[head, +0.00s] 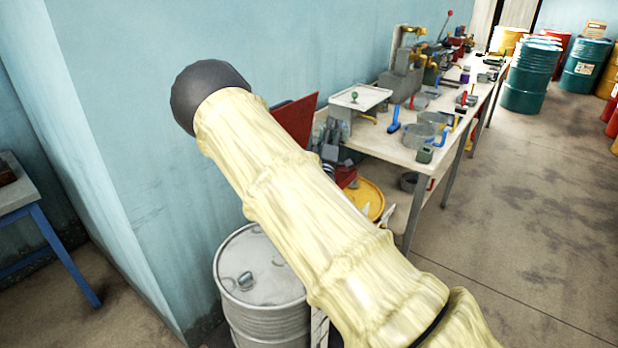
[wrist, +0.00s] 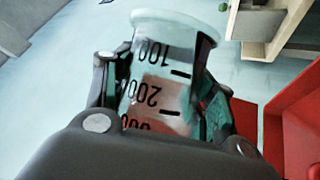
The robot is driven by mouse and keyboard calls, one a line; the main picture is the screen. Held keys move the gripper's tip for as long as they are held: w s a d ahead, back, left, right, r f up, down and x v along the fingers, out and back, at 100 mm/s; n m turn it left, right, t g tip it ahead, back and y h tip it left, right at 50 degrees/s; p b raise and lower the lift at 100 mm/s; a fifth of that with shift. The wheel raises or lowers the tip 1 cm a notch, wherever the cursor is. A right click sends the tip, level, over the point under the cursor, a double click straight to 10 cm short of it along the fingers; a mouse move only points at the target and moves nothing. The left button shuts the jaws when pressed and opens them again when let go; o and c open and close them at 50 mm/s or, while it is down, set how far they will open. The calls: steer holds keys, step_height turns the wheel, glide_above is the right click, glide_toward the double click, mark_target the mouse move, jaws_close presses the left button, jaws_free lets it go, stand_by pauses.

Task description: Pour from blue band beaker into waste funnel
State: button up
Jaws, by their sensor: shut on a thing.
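My gripper (head: 333,152) shows as dark jaws beyond my cream-sleeved arm in the head view. In the wrist view my gripper (wrist: 163,92) is shut around a clear beaker (wrist: 160,55) with black graduation marks. Reddish-brown liquid shows through its wall. Its pale round end points to the top of the picture. The blue band is not visible. A red flat-sided object (head: 295,118) is behind the jaws in the head view. A red form (wrist: 295,120) fills the right of the wrist view, beside the beaker. I cannot tell whether either is the waste funnel.
A white drum (head: 258,265) stands below my arm, with a yellow drum (head: 366,196) behind it. A long workbench (head: 385,145) crowded with tools runs along the wall. A blue-legged table (head: 50,240) stands at left.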

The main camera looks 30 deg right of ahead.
steer(key=shift+a+r+n+b, duration=0.1)
steer(key=shift+n+b, duration=0.2)
steer(key=shift+r, duration=0.1)
steer(key=shift+r+p, duration=0.1)
steer(key=shift+p, duration=0.55)
steer(key=d+f+m, duration=0.1)
steer(key=f+m+g, duration=0.1)
steer(key=m, duration=0.1)
steer(key=d+f+m+g+p, duration=0.1)
steer(key=shift+s+d+f, duration=0.15)
steer(key=shift+d+f, duration=0.15)
steer(key=shift+f, duration=0.05)
steer(key=shift+f+m+g, duration=0.25)
steer(key=shift+m+g, duration=0.25)
steer(key=shift+m, duration=0.1)
steer(key=shift+s+a, duration=0.1)
